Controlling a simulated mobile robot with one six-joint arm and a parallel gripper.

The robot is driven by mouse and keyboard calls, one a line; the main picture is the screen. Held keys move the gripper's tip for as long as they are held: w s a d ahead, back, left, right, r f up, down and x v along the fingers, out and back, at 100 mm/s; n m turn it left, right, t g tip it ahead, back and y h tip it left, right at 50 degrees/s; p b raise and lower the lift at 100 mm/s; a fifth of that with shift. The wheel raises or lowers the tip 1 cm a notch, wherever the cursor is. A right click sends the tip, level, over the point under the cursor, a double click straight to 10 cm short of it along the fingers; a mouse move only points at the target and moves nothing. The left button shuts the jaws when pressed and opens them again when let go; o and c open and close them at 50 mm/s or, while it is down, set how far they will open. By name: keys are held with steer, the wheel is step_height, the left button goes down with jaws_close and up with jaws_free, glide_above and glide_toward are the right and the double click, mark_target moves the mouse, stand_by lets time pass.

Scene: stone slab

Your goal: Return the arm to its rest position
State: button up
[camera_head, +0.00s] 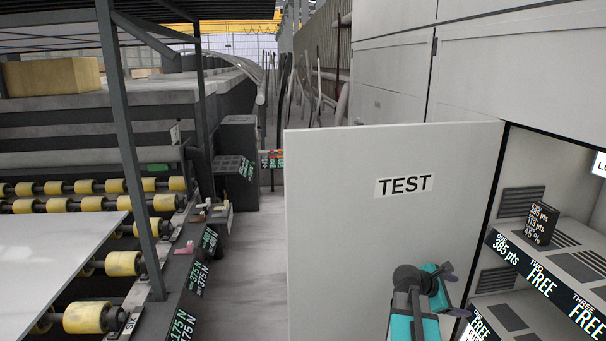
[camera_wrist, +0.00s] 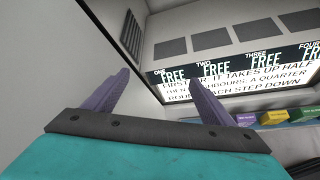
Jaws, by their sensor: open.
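My arm, teal and dark grey, shows at the lower right of the head view, in front of the open cabinet and beside the white panel marked TEST (camera_head: 380,230). In the wrist view my gripper (camera_wrist: 160,85) has its two purple fingers spread well apart, with nothing between them. The fingers point toward the inside of the cabinet.
The cabinet has shelves with labels reading FREE (camera_head: 540,282); a small dark box (camera_head: 541,224) stands on the upper one. Coloured boxes (camera_wrist: 275,117) lie at the right in the wrist view. Left are yellow rollers (camera_head: 125,263) and a pale slab (camera_head: 50,250). A grey floor aisle (camera_head: 258,260) is clear.

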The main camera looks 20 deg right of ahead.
steer(key=a+f+m+y+b, duration=0.2)
steer(key=a+f+y, duration=0.1)
steer(key=a+f, duration=1.1)
steer(key=a+f+m+y+b, duration=0.1)
steer(key=a+f+m+y, duration=0.15)
steer(key=a+f, duration=1.25)
steer(key=s+a+f+m+g+y+b, duration=0.2)
steer(key=s+a+f+m+y, duration=0.1)
steer(key=s+a+f, duration=0.7)
steer(key=s+a+f+m+g+y+b, duration=0.1)
steer(key=s+a+f+m+g+y, duration=0.2)
steer(key=s+a+f, duration=0.7)
steer(key=a+f+m, duration=0.1)
steer(key=a, duration=0.4)
steer(key=shift+s+f+b, duration=0.25)
steer(key=shift+f+b, duration=0.1)
steer(key=shift+f, duration=0.05)
steer(key=shift+a, duration=0.1)
steer(key=shift+c, duration=0.4)
